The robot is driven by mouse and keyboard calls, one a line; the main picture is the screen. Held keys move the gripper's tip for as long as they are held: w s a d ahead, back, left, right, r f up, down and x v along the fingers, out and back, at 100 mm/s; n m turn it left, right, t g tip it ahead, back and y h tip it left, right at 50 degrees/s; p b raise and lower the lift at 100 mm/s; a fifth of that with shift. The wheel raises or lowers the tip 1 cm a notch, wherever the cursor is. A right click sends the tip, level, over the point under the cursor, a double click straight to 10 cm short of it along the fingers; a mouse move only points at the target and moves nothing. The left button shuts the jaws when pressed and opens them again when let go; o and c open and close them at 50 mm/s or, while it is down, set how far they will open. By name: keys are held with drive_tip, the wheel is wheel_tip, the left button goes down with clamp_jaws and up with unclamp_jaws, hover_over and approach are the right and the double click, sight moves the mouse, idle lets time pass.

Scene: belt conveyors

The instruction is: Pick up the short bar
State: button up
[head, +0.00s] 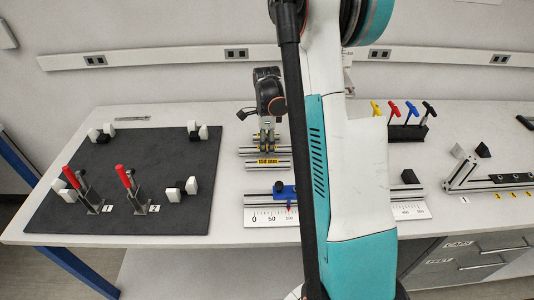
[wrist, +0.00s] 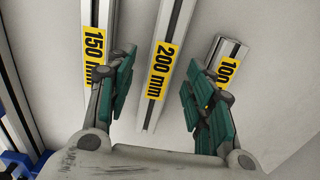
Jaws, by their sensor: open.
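The short bar (wrist: 228,58), a grey slotted profile with a yellow label reading "10…", lies at the right in the wrist view. The right finger partly covers its label. A longer bar labelled 200 mm (wrist: 165,65) lies in the middle, between my finger pads in the picture. A bar labelled 150 mm (wrist: 96,40) lies at the left, partly behind the left finger. My gripper (wrist: 160,92) is open, with nothing held. In the head view my gripper (head: 267,138) hangs over the bars, and the short bar cannot be made out there.
A ruler fixture (head: 265,216) with a blue stop (head: 284,191) stands in front of the bars. A dark mat (head: 130,180) with red-handled clamps (head: 125,178) is at left. A rack of coloured-handled tools (head: 408,131) stands at right. My arm hides the middle of the table.

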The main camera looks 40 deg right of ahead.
drive_tip(key=shift+f, duration=0.55)
clamp_jaws()
drive_tip(key=shift+r, duration=0.15)
